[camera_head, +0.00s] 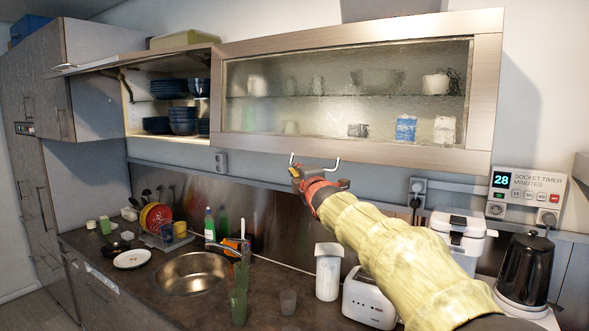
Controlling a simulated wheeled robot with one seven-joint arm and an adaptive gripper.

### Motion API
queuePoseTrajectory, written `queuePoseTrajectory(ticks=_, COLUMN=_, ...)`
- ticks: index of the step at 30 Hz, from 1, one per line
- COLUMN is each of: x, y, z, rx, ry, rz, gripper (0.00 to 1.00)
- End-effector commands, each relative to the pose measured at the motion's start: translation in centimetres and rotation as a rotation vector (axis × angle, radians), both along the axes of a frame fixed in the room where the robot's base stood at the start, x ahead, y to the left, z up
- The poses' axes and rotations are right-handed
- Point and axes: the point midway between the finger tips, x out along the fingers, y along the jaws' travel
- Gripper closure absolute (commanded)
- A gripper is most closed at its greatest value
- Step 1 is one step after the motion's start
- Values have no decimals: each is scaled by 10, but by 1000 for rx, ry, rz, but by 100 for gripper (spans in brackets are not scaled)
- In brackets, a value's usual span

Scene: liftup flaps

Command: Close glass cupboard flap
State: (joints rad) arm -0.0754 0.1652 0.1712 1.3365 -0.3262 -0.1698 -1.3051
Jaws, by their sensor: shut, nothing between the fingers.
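The glass cupboard flap (340,151) has a light wooden frame around a wavy glass pane. It hangs across the front of the upper cupboard, and blurred cups and other items show through the glass. Whether a small gap remains along its edges cannot be told from this view. A curved metal handle (337,163) is at its lower edge. My gripper (296,172) is shut and empty, just below that lower edge by the handle. I cannot tell whether it touches the handle.
The cupboard to the left (130,118) has its flap raised, with blue dishes inside. Below are a sink (192,274), a dish rack with plates, a white toaster (369,298), a white canister (328,272) and a black kettle (527,268). A socket timer (526,190) is on the right wall.

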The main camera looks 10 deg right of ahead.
Motion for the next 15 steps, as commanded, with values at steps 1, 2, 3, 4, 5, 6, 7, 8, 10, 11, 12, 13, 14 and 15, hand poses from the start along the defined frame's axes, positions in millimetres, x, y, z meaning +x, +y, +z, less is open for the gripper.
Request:
queuePoseTrajectory(ticks=1, x=5, y=-4, z=-2, rx=-7, ry=-7, rz=-2, gripper=100)
queuePoseTrajectory(ticks=2, x=8, y=-6, z=-3, rx=-12, ry=-15, rz=-2, gripper=100)
queuePoseTrajectory(ticks=3, x=12, y=-9, z=-5, rx=-20, ry=-23, rz=-2, gripper=100)
queuePoseTrajectory(ticks=4, x=15, y=-11, z=-6, rx=-25, ry=-30, rz=-2, gripper=100)
queuePoseTrajectory(ticks=5, x=18, y=-14, z=-6, rx=-31, ry=-37, rz=-2, gripper=100)
queuePoseTrajectory(ticks=6, x=21, y=-16, z=-7, rx=-37, ry=-46, rz=-1, gripper=100)
queuePoseTrajectory(ticks=7, x=24, y=-18, z=-7, rx=-42, ry=-54, rz=-1, gripper=100)
queuePoseTrajectory(ticks=8, x=27, y=-20, z=-8, rx=-47, ry=-60, rz=-1, gripper=100)
queuePoseTrajectory(ticks=10, x=32, y=-24, z=-9, rx=-57, ry=-72, rz=-1, gripper=100)
queuePoseTrajectory(ticks=11, x=34, y=-25, z=-10, rx=-62, ry=-78, rz=-1, gripper=100)
queuePoseTrajectory(ticks=12, x=36, y=-27, z=-11, rx=-66, ry=-82, rz=-1, gripper=100)
queuePoseTrajectory(ticks=13, x=38, y=-28, z=-11, rx=-68, ry=-87, rz=-1, gripper=100)
queuePoseTrajectory(ticks=14, x=39, y=-29, z=-11, rx=-71, ry=-90, rz=-1, gripper=100)
queuePoseTrajectory(ticks=15, x=41, y=-30, z=-12, rx=-75, ry=-94, rz=0, gripper=100)
